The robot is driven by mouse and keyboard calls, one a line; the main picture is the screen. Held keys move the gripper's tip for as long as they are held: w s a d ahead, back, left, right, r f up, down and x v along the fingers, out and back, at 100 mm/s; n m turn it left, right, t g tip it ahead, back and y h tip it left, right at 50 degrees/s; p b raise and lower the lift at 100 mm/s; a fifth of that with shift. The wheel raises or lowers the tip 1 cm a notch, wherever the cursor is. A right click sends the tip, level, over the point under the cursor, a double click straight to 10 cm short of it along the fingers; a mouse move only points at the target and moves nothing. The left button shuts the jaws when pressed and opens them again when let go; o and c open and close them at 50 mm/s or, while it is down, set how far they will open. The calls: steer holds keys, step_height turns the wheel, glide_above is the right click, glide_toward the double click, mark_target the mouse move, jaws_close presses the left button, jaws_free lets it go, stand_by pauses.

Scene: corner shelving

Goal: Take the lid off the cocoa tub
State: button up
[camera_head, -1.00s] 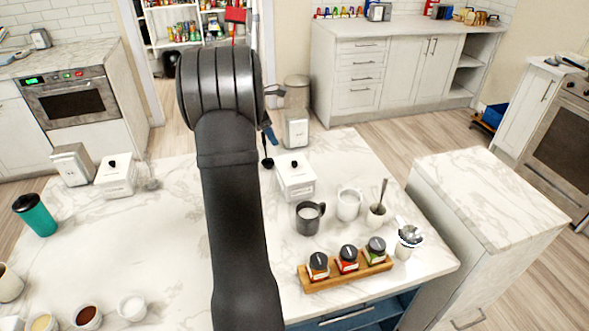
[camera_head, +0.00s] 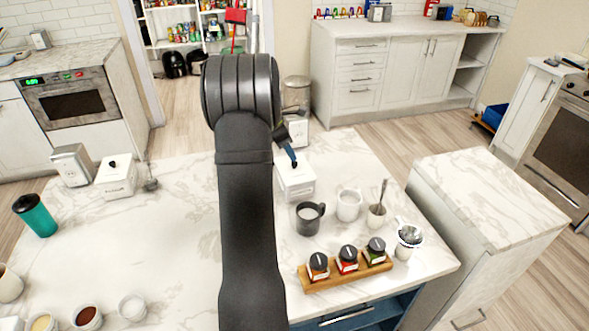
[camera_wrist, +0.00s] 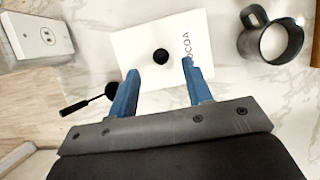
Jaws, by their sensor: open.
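The cocoa tub (camera_head: 299,187) is a white box with a black knob on its lid, standing on the marble counter right of my arm in the head view. In the wrist view the white lid (camera_wrist: 140,43) shows from above, with the letters "COCOA" partly visible and the black knob (camera_wrist: 160,56) near its middle. My gripper (camera_wrist: 159,65) is open and empty, its two blue fingers on either side of the knob in the picture. I cannot tell the height of the fingertips above the lid. In the head view one blue finger (camera_head: 290,153) shows close to the tub.
A dark mug (camera_head: 308,218) and a white mug (camera_head: 349,205) stand in front of the tub. A black scoop (camera_wrist: 108,91) lies left of it in the wrist view, and a white dispenser (camera_wrist: 38,38) stands nearby. A wooden rack (camera_head: 346,274) holds jars.

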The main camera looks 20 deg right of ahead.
mark_target(294, 166)
steer(key=x, duration=0.5)
steer(key=shift+a+f, duration=0.2)
steer(key=shift+c, duration=0.5)
jaws_close()
